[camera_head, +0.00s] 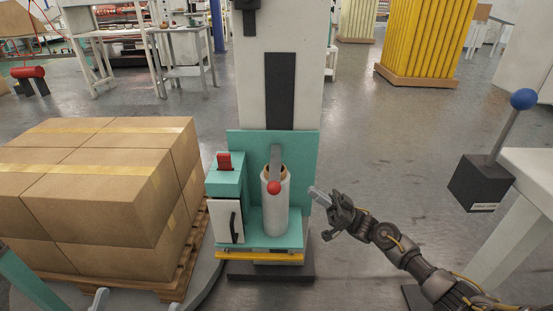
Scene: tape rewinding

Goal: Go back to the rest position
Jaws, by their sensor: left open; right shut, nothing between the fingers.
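My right gripper (318,194) comes in from the lower right on my dark jointed arm. Its pale fingertips point up and left, and it looks shut and empty. It is a little to the right of the teal machine carriage (309,160), apart from it as far as I can tell. A white film roll (274,217) stands upright on the carriage, with a red ball (274,188) in front of its top. A teal box with a red switch (224,162) and a white door (226,221) is left of the roll. My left gripper is not visible.
Stacked cardboard boxes (90,200) on a wooden pallet (181,270) fill the left. A white table (531,175) is at the right edge, by a black box (480,184) with a blue-ball lever (523,99). Grey floor (390,140) lies open between machine and table.

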